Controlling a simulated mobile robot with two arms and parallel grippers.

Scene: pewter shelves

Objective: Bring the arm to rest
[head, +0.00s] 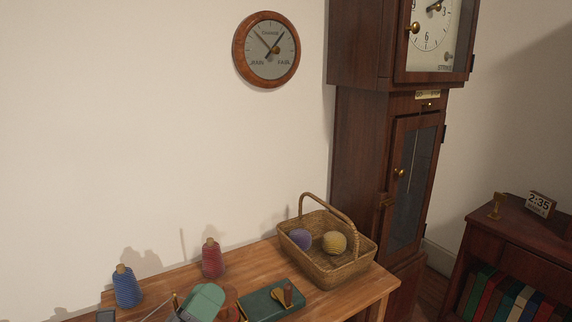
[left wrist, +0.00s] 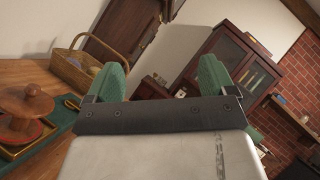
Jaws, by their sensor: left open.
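My left gripper (head: 203,301) shows at the bottom edge of the head view, by the front of the wooden table. Only a green finger part of it shows clearly there. In the left wrist view its two green fingers stand wide apart (left wrist: 160,78), with nothing between them. It is open and empty. The table (head: 262,258) is beneath or beside it; the exact gap cannot be told. My right gripper is in neither view.
A wicker basket (head: 350,268) holds a purple and a yellow ball. A blue spool (head: 126,287), a red spool (head: 212,259) and a green tray (head: 262,306) are on the table. A tall clock (head: 358,150) and a low bookcase (head: 480,240) stand to the right.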

